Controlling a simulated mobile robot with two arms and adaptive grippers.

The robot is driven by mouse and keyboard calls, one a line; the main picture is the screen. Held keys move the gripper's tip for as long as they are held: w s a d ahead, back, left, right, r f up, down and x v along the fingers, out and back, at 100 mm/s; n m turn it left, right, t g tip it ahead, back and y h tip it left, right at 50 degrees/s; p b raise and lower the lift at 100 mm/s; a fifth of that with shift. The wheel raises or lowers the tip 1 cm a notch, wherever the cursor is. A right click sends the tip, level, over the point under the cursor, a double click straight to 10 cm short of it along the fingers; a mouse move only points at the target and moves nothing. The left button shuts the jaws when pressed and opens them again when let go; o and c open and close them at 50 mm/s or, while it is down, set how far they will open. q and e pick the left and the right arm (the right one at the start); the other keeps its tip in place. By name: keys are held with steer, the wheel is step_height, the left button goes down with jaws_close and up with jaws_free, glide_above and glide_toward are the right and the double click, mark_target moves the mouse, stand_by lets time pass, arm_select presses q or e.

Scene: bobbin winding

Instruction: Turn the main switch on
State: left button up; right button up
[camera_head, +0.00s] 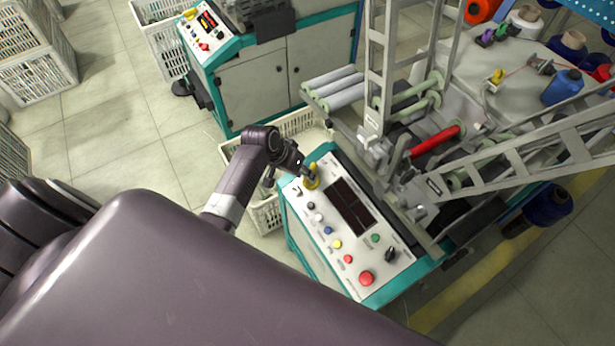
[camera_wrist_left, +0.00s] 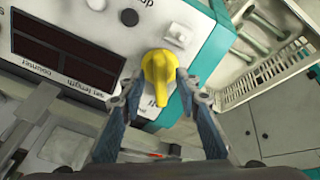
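The yellow main switch (camera_head: 312,181) is a knob at the far corner of the white control panel (camera_head: 377,256). It shows large in the left wrist view (camera_wrist_left: 158,72), its narrow end pointing toward the gripper. My left gripper (camera_head: 300,169) is at the switch. In the left wrist view its two fingers (camera_wrist_left: 158,88) stand apart, one on each side of the knob, with a small gap on the left. I cannot tell whether the right finger touches it. The panel's display (camera_head: 352,204) is dark. My right gripper is not in view.
Several coloured buttons, a black selector (camera_head: 390,255) and a red button (camera_head: 366,278) sit on the same panel. A white crate (camera_head: 265,213) stands beside the cabinet. Metal frame rails (camera_head: 520,165) and a red roller (camera_head: 435,140) lie to the right.

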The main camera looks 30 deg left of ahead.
arm_select(q)
steer(key=shift+x, duration=1.55)
jaws_close()
